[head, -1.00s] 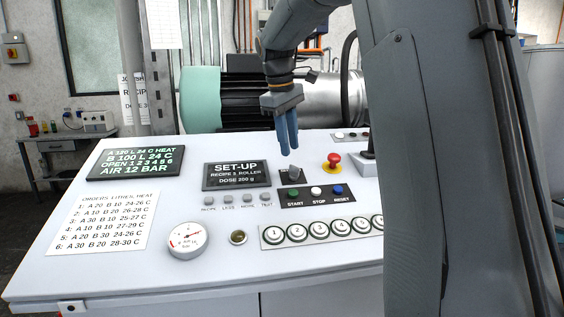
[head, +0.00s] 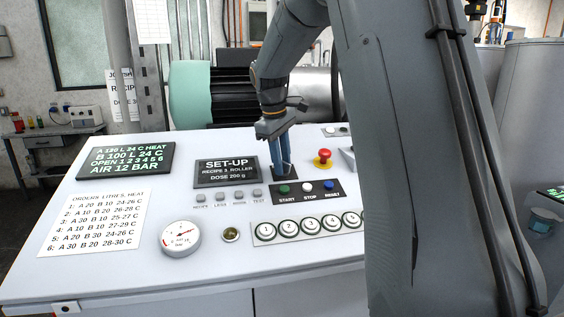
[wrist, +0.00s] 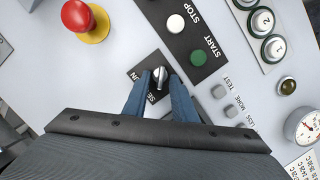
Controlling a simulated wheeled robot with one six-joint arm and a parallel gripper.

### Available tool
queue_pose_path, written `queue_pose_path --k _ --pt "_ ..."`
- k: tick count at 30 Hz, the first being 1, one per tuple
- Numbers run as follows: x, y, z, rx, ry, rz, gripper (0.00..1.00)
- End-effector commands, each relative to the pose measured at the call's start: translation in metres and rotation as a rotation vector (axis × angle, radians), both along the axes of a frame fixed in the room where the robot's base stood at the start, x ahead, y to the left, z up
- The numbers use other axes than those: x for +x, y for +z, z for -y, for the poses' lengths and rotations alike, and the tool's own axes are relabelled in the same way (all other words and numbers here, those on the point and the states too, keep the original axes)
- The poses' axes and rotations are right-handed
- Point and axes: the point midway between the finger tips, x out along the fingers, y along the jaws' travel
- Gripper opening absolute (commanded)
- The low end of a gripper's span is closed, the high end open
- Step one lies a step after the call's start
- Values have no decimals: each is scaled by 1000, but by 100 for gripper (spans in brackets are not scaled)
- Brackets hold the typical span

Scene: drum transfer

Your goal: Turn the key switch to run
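The key switch (wrist: 160,74) shows in the wrist view as a silver-grey knob on a dark plate. Part of the plate's lettering, "UN" and "SE", shows beside it. My gripper (wrist: 160,84) has its two blue fingers on either side of the knob, apart, with the knob between their tips. I see no clear contact. In the head view my gripper (head: 282,168) points down at the switch plate (head: 288,177), and its fingers hide most of the knob.
The red emergency button (head: 323,157) stands close to the right of my gripper. The START (head: 284,189), STOP (head: 307,187) and RESET (head: 328,185) buttons lie just in front. The SET-UP display (head: 226,172) is to the left. Numbered buttons (head: 289,229) line the front.

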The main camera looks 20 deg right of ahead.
Motion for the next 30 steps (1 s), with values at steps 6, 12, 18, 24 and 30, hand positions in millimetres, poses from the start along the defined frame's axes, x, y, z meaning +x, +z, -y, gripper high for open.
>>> queue_pose_path --k 6,12,18,24,30 --pt "0 0 0 0 0 -1 0" --pt "-1 -1 1 1 -4 -3 0" --pt "-1 -2 1 13 -41 -3 0" --pt "-1 -2 3 50 -148 0 0" --pt "-1 -2 5 104 -313 11 0"
